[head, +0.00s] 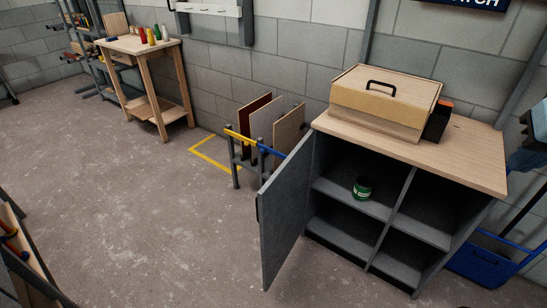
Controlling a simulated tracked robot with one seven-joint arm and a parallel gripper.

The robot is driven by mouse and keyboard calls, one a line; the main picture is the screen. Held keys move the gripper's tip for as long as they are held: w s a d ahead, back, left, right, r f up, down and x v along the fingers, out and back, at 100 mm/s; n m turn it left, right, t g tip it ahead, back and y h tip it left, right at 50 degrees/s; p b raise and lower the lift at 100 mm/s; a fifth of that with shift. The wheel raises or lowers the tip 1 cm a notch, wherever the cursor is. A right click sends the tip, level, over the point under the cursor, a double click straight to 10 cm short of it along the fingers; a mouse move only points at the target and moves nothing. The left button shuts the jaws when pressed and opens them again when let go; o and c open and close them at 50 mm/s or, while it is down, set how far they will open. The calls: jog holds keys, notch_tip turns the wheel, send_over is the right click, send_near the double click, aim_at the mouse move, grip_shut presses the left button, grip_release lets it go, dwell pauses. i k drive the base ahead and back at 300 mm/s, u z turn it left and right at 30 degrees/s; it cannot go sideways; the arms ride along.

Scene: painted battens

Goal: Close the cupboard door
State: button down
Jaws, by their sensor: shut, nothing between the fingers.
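The grey cupboard (403,205) stands at the right under a light wood top, its front open. Its grey door (287,212) is hinged at the cupboard's left side and stands wide open, swung out toward me. A dark handle (258,208) shows at the door's free edge, on the outer face. Inside are a shelf and an upright divider. A green tin (362,188) sits on the upper left shelf, behind the front edge. My gripper is not in view.
A wooden box (385,98) with a black handle sits on the cupboard top. A rack with upright boards (257,125) stands close behind the door. A workbench (143,48) stands farther back. The floor left of the door is clear.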

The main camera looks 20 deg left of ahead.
aim_at(280, 203)
jog(key=u, duration=1.2)
jog(key=i, duration=0.75)
jog(key=u, duration=0.05)
